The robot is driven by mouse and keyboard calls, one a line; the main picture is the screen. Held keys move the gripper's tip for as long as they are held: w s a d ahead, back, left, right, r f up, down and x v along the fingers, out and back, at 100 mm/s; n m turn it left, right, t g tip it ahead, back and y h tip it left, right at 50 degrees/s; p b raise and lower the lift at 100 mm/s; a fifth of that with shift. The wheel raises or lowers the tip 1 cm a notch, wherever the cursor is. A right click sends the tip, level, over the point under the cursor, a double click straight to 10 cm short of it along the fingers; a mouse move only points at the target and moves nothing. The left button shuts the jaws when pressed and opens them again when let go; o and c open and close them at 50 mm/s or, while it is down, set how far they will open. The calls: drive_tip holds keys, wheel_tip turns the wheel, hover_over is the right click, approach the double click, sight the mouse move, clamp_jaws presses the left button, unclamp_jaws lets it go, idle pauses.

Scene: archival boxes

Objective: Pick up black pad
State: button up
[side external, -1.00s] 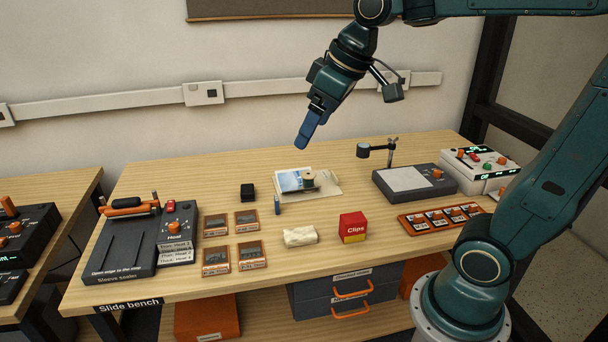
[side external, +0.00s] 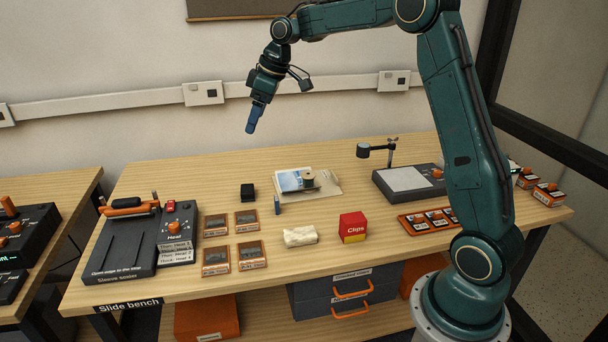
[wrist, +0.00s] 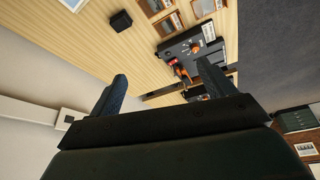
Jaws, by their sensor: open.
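The black pad (side external: 247,191) is a small dark block on the wooden bench, left of the papers and behind the framed slides. It also shows in the wrist view (wrist: 121,21), near the top, beyond the fingertips. My gripper (side external: 252,120) is in the air above the back of the bench, well above the pad and apart from it. In the wrist view my gripper (wrist: 161,76) has its two blue fingers spread wide with nothing between them.
Several framed slides (side external: 217,224) lie in front of the pad. A sleeve sealer (side external: 130,250) stands left. Papers with a spool (side external: 325,188), a small blue item (side external: 277,205), a cream bundle (side external: 300,236) and a red Clips box (side external: 353,227) are to the right. A wall rail (side external: 130,97) runs behind.

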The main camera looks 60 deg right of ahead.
drive_tip(key=w+d+f+n, duration=0.1)
drive_tip(key=w+d+f, duration=0.3)
drive_tip(key=d+f, duration=0.2)
drive_tip(key=w+d+f+n+y, duration=0.1)
drive_tip(key=w+d+f, duration=0.2)
drive_tip(key=f, duration=0.7)
drive_tip(key=d, duration=0.2)
drive_tip(key=shift+w+d+n+g, duration=0.3)
drive_tip(key=shift+w+d, duration=0.1)
hover_over(250, 188)
drive_tip(key=s+d, duration=0.2)
drive_tip(key=shift+a+f, duration=0.15)
drive_tip(key=shift+f, duration=3.8)
drive_tip(key=shift+x, duration=2.6)
drive_tip(key=shift+w, duration=0.1)
drive_tip(key=c, duration=1.1)
